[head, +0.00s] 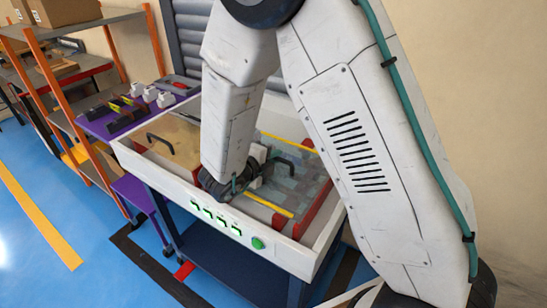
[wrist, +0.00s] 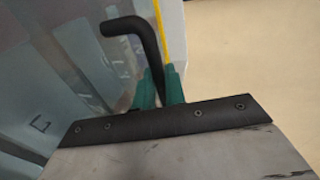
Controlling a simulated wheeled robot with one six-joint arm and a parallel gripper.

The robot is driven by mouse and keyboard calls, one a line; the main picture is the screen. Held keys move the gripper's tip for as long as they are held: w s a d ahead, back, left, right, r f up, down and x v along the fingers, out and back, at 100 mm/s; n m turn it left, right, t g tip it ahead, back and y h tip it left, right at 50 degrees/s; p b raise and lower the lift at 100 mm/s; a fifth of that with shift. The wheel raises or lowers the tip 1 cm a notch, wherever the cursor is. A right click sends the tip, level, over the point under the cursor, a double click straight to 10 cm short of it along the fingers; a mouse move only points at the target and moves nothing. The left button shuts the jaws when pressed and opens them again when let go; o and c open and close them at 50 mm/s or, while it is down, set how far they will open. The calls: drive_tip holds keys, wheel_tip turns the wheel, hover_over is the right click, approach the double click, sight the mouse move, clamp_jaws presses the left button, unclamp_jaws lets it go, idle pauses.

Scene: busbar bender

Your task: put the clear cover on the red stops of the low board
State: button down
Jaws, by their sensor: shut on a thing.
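The clear cover (head: 297,183) is a see-through pane with yellow edge strips, over the right part of the white bench box. Its black handle (head: 298,164) shows beside my forearm and, close up, in the wrist view (wrist: 132,25). My gripper (wrist: 160,88) has green fingers shut on the handle; in the head view my arm hides part of it. A red stop (head: 313,211) runs along the right side of the box, beside the cover's edge. Another red piece (head: 307,143) shows at the back. I cannot tell whether the cover touches the stops. The low board is largely hidden.
A tan panel with a black handle (head: 160,142) fills the box's left part. The white front rim (head: 190,194) carries green lights and a green button (head: 257,243). A purple table (head: 99,126) with small blocks and an orange-post shelf (head: 67,97) stand left.

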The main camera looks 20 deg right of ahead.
drive_tip(key=c, duration=1.5)
unclamp_jaws()
drive_tip(key=shift+f, duration=0.1)
drive_tip(key=shift+o, duration=0.2)
